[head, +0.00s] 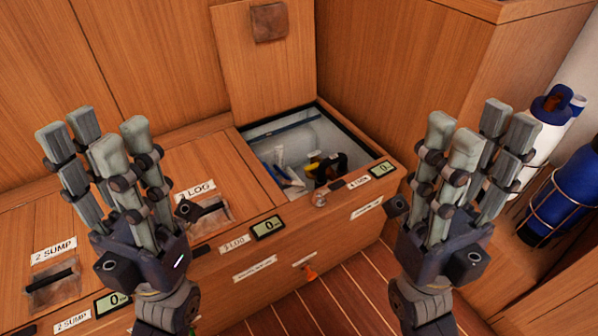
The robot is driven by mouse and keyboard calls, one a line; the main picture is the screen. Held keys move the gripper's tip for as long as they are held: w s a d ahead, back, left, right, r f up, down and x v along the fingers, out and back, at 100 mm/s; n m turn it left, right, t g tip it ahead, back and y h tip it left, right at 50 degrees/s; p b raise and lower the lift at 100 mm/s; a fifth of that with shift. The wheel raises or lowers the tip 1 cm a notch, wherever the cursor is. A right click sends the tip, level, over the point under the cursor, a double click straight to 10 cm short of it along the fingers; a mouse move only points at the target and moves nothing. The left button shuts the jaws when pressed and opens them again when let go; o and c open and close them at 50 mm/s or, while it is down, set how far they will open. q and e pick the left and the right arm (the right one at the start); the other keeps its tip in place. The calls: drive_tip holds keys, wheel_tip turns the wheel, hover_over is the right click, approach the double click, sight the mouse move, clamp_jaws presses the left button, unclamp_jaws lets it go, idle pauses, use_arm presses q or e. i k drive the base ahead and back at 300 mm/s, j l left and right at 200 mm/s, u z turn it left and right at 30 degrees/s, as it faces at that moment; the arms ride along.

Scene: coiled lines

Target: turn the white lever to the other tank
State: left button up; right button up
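My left gripper (95,136) is raised over the wooden locker tops at the left, its fingers extended, open and empty. My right gripper (480,128) is raised at the right of the open locker, also open and empty. The open locker (250,134) lies between them, its wooden lid (262,60) standing up behind it. Inside are a small white piece (280,157) and a yellow piece (314,155) by a dark curved part (331,168). I cannot tell for sure which is the white lever. Neither gripper touches anything.
Closed lids labelled "LOG" (196,190) and "2 SUMP" (54,249) lie left of the opening. Blue and white bottles (565,190) stand racked at the right.

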sight(297, 184)
drive_tip(key=i+l+z, duration=0.25)
drive_tip(key=i+l, duration=0.6)
drive_tip(key=i, duration=0.05)
